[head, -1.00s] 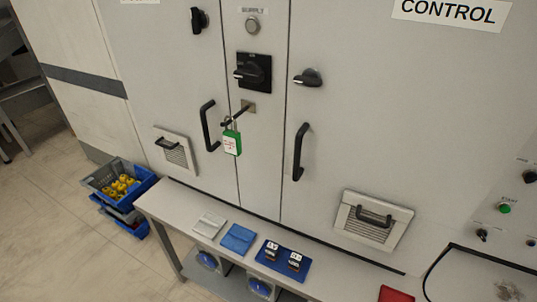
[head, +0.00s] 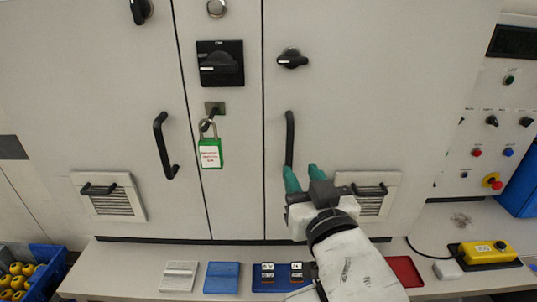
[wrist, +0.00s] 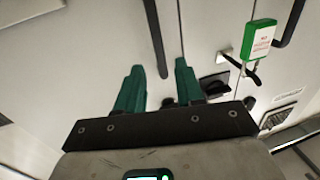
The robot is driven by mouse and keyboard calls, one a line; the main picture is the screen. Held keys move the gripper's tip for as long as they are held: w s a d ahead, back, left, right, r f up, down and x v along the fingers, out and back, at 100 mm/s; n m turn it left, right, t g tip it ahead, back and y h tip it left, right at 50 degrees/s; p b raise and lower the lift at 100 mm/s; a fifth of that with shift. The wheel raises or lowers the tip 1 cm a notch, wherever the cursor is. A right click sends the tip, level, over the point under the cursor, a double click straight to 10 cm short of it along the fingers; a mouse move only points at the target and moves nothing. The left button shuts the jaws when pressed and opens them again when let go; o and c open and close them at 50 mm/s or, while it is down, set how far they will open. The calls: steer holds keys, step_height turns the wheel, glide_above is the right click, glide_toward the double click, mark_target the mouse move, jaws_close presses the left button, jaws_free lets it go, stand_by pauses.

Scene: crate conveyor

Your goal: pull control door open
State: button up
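The control door is the grey cabinet door (head: 390,90) right of the centre seam in the head view, and it looks shut. Its black vertical bar handle (head: 290,135) is near the door's left edge. My gripper (head: 303,175) is at the handle's lower part, with green fingers open. In the wrist view the handle (wrist: 155,35) runs down between the open fingertips of my gripper (wrist: 159,68). The fingers look apart from the bar; their distance in depth is unclear. A black rotary knob (head: 292,59) sits above the handle.
A green padlock (head: 209,153) hangs on the narrow middle panel below a black switch (head: 220,64). A vent (head: 372,204) is partly behind my gripper. A low bench (head: 135,270) with blue holders, a red tray (head: 404,271) and a yellow control box (head: 487,252) runs along the cabinet's front.

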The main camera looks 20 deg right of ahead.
mark_target(290, 153)
steer(key=w, duration=0.3)
steer(key=w+d, duration=0.1)
steer(key=w, duration=0.2)
steer(key=w+p, duration=0.1)
steer(key=w, duration=0.2)
steer(key=shift+w+d+f, duration=0.1)
steer(key=shift+w+d, duration=0.05)
steer(key=shift+c, duration=0.5)
jaws_close()
